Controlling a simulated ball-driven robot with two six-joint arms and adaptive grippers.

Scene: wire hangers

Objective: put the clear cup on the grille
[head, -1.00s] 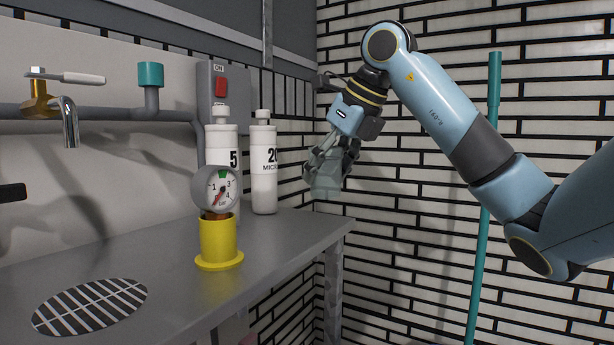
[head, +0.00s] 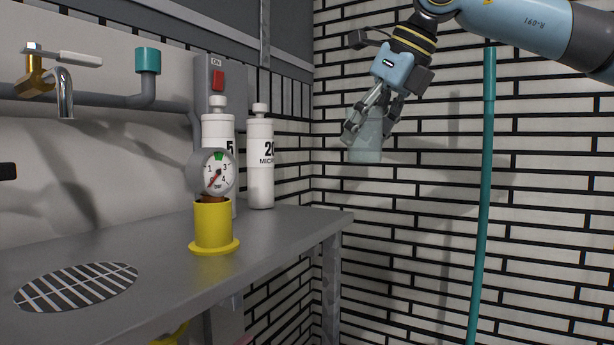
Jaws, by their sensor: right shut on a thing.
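The clear cup (head: 366,150) is a see-through, slightly greenish cup held in the air right of the counter's end, against the tiled wall. My right gripper (head: 364,128) is shut on it, with the fingers around its upper part and the cup's lower end showing below them. The cup looks nearly upright. The round grille (head: 78,287), dark with pale bars, lies in the counter top at the lower left. Nothing stands on it. The right gripper is far to the right of the grille and higher. My left gripper is not clearly in view; only a small dark piece shows at the left edge.
A pressure gauge (head: 217,174) on a yellow base (head: 213,226) stands on the counter (head: 285,235) between grille and cup. Two white bottles, one here (head: 261,165), stand behind it. A tap (head: 64,88) hangs over the back left. The counter around the grille is clear.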

